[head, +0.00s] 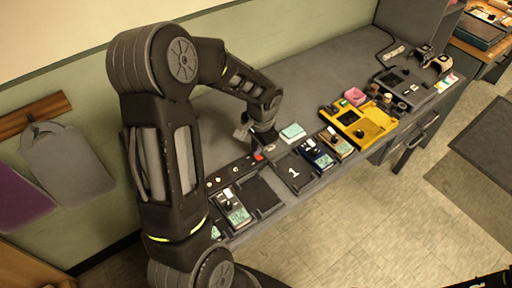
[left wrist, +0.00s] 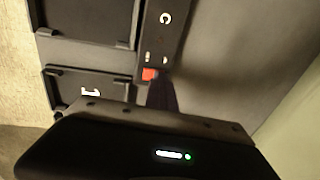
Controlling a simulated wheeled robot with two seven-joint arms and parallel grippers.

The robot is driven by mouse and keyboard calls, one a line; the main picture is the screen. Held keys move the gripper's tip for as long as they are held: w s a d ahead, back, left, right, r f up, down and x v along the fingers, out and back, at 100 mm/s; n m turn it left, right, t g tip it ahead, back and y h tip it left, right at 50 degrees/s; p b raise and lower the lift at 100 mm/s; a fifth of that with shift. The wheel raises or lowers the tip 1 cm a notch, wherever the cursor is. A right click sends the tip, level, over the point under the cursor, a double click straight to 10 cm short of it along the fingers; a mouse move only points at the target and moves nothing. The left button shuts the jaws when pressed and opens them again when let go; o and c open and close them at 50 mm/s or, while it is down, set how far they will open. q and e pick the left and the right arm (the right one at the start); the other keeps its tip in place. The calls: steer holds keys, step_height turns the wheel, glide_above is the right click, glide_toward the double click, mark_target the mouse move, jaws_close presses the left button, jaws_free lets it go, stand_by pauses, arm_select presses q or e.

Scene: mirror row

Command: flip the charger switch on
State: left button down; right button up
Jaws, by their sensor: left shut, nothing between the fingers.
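The charger is a dark bar (head: 232,171) along the back of the trays, with a small red switch (head: 258,156) at its right end. In the left wrist view the bar (left wrist: 158,35) bears a white C, and the red switch (left wrist: 149,74) sits near small white marks. I cannot tell which way the switch is set. My left gripper (head: 264,139) is shut and empty, just behind the switch. In the left wrist view its dark fingers (left wrist: 162,93) are right beside the switch; contact cannot be made out. My right gripper is out of view.
Further right are other devices (head: 317,155) and a yellow tray (head: 375,124). The grey bench top (head: 320,80) behind is mostly clear.

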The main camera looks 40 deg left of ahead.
mark_target(261, 158)
arm_select(q)
steer(key=shift+s+d+f, duration=0.35)
steer(key=shift+d+f, duration=0.05)
steer(key=shift+d, duration=0.25)
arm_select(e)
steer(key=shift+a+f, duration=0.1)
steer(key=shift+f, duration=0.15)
arm_select(q)
steer(key=shift+d, duration=0.2)
steer(key=shift+w+r+p, duration=0.1)
steer(key=shift+r+p, duration=0.2)
steer(key=shift+r, duration=0.25)
steer(key=r+p, duration=0.2)
steer(key=r, duration=0.2)
steer(key=shift+d+r+p, duration=0.15)
steer(key=shift+d+p, duration=0.05)
steer(key=shift+p, duration=0.1)
step_height(261, 158, up, 9)
steer(key=d+b, duration=0.1)
steer(key=b, duration=0.1)
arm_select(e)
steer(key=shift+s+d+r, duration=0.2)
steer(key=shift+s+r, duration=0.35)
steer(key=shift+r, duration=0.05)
arm_select(q)
steer(key=shift+s+d+r, duration=0.1)
steer(key=shift+s, duration=0.1)
